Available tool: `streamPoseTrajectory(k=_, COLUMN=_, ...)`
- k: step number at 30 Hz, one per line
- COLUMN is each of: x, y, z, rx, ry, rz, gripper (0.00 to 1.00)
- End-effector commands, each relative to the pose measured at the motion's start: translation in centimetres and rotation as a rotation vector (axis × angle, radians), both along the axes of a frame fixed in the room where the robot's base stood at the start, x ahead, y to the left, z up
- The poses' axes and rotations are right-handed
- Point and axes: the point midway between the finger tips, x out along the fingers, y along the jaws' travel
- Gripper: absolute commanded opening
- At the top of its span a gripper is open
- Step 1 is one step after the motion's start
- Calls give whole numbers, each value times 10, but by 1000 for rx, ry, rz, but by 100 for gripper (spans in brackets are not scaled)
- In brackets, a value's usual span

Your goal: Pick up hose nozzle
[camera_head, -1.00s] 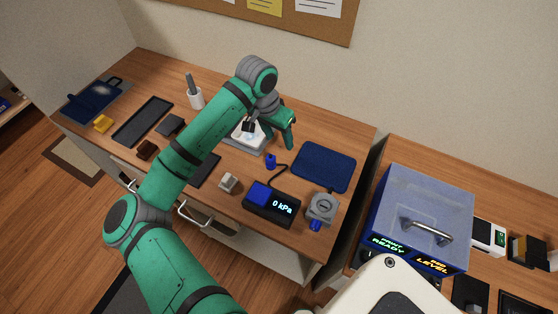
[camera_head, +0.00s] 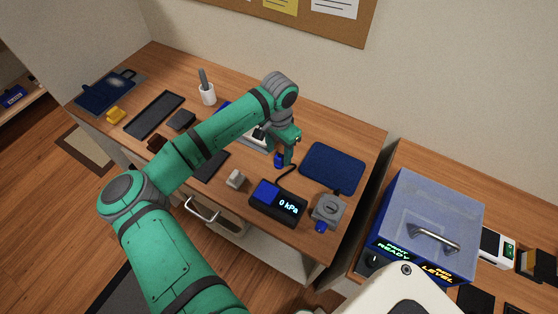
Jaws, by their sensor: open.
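The hose nozzle (camera_head: 279,161) is a small blue piece standing on the wooden desk, with a black hose (camera_head: 291,171) running from it to the dark pressure box (camera_head: 277,203) that reads 0 kPa. My green gripper (camera_head: 287,158) points down right beside the nozzle, at its right and partly over it in the picture. The gripper is open. From this angle I cannot tell whether the nozzle lies between the fingers or whether they touch it.
A blue mat (camera_head: 332,168) lies right of the gripper. A grey valve-like device (camera_head: 328,209) stands at the desk's right front. A white-and-grey device behind the gripper is partly hidden by my arm.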

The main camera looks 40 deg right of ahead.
Motion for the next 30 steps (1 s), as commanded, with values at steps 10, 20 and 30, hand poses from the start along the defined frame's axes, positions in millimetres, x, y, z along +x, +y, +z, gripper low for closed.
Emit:
streamPoseTrajectory(k=10, x=-2, y=0, z=-34, rx=0, ry=-1, rz=0, gripper=50)
streamPoseTrajectory(k=20, x=-3, y=-1, z=-35, rx=-1, ry=0, rz=-1, gripper=19)
streamPoseTrajectory(k=30, x=-2, y=-1, z=-34, rx=-1, ry=0, rz=-1, gripper=5)
